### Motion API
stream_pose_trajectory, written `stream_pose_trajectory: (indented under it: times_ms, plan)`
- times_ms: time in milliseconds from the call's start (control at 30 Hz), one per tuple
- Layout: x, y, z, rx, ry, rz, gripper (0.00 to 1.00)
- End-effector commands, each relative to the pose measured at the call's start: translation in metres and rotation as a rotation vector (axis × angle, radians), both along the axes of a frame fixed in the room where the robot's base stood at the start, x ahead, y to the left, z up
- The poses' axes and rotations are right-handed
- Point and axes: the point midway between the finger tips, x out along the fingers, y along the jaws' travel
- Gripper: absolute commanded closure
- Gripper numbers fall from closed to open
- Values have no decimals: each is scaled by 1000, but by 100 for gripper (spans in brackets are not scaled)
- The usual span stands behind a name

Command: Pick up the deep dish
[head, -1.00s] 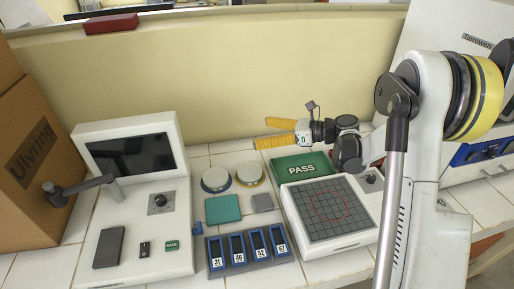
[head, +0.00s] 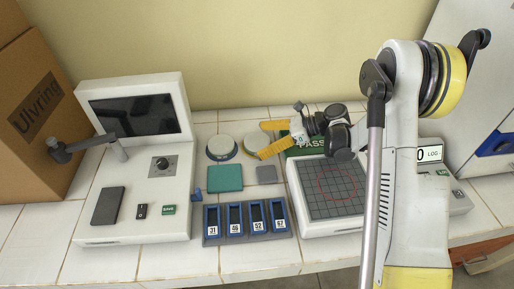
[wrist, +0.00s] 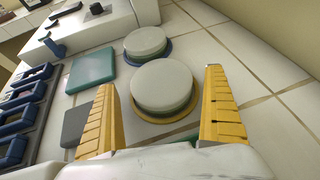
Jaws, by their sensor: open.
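Two round pale-lidded dishes stand side by side on the tiled bench. The left one (head: 221,146) has a blue ring at its base and shows farther away in the wrist view (wrist: 146,41). The right one (head: 252,141) has a yellow ring and shows nearer in the wrist view (wrist: 163,86). I cannot tell for sure which is the deep dish. My gripper (head: 263,141) is open, its yellow fingers at the yellow-ringed dish. In the wrist view the fingers (wrist: 160,82) lie on either side of this dish, with nothing visibly gripped.
A teal block (head: 225,178) and a grey block (head: 267,174) lie in front of the dishes. A numbered rack (head: 247,231) stands nearer. A white console (head: 140,195) is left, a gridded plate device (head: 331,192) right. A green PASS block (head: 311,150) is partly hidden behind my gripper.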

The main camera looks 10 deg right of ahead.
Motion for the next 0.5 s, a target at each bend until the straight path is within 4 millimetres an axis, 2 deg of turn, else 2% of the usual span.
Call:
stream_pose_trajectory:
  times_ms: [100, 300, 333, 500]
  plan:
    - [3, 15, -8, 0, 0, 1, 0]
    - [3, 16, -7, 0, 1, 0, 0]
    - [3, 16, -7, 0, 1, 0, 3]
    - [3, 16, -7, 0, 1, 0, 55]
